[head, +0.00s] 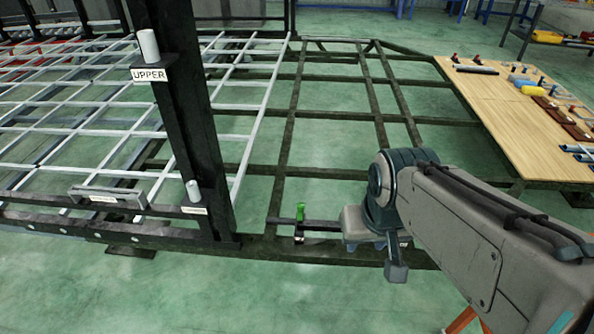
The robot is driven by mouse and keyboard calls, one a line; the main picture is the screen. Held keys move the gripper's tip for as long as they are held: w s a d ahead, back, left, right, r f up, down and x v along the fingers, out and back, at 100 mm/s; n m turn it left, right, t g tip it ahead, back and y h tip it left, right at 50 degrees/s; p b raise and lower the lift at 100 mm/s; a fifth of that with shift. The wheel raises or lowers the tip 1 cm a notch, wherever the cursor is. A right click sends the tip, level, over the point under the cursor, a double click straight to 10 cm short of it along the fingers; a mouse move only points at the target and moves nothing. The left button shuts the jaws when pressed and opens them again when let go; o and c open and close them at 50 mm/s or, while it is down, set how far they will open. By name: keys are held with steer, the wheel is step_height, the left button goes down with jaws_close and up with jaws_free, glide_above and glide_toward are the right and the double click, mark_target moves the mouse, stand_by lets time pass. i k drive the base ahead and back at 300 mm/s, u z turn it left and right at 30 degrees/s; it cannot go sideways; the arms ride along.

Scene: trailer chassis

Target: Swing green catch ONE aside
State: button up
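A small green catch (301,206) stands at the near edge of the dark chassis frame, right of the foot of the black post. My gripper (304,225) reaches in from the right, with its pale hand low over the near frame rail. Its dark finger end is at or just beside the lower part of the catch. The fingers are small and dark against the rail, so I cannot tell whether they touch or close on it. No number on the catch is readable.
A black post (190,110) with an "UPPER" label (149,74) rises left of the catch. A pale grid (90,100) lies behind it. A wooden table (525,125) with tools stands at the right. The frame bays behind my gripper are open to the green floor.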

mark_target(301, 206)
steer(key=i, duration=1.35)
steer(key=u, duration=0.85)
